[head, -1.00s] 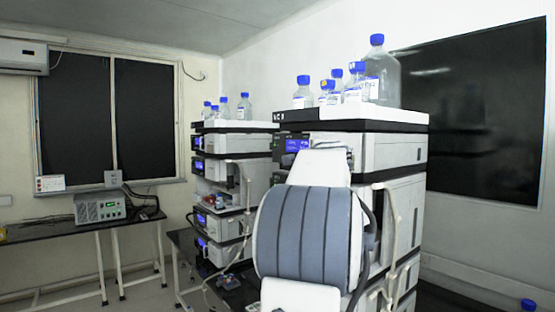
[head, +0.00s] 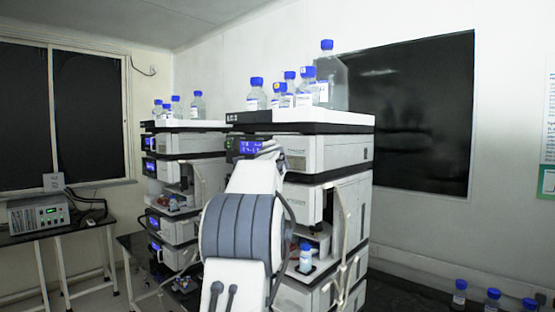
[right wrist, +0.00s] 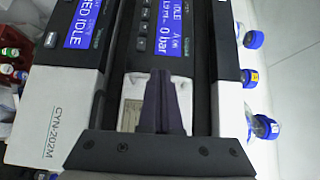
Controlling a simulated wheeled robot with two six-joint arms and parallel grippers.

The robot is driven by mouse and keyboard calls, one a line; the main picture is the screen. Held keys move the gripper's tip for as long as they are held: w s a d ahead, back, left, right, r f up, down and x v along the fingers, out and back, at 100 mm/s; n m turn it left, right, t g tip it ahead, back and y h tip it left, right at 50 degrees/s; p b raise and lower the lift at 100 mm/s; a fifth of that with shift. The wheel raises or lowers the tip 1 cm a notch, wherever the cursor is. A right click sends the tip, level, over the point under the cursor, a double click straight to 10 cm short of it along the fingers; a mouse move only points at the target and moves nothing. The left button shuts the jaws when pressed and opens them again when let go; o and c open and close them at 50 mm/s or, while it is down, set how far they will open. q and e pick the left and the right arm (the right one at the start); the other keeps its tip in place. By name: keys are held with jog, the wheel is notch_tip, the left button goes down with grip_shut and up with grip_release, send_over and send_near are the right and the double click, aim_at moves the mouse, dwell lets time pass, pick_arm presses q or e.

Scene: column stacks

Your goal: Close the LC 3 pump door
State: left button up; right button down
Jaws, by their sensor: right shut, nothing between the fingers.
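The near instrument stack (head: 325,155) stands in the middle of the head view. Its top module has a lit blue display (head: 250,147). My right arm covers much of the stack's front and hides my right gripper in that view. In the right wrist view, my right gripper (right wrist: 165,85) is shut and empty, in front of the panel whose display (right wrist: 160,32) reads "0 bar". A pale recessed part of that module (right wrist: 132,100) shows beside and behind the fingers. I cannot tell the pump door's position or whether the fingers touch it. My left gripper is not in view.
A second stack (head: 190,140) stands to the left. Blue-capped bottles (head: 333,80) stand on the near stack's top tray. Below, an open bay holds a small bottle (head: 306,258). Tubing (head: 345,250) hangs along the near stack's side. More bottles (head: 459,293) stand at lower right.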

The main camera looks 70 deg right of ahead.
jog(key=shift+r, duration=0.15)
jog(key=s+a+b, duration=0.2)
jog(key=a+b, duration=0.2)
jog(key=a, duration=0.9)
jog(key=shift+s+a+b, duration=0.2)
jog(key=shift+a+b, duration=0.15)
jog(key=shift+a, duration=0.05)
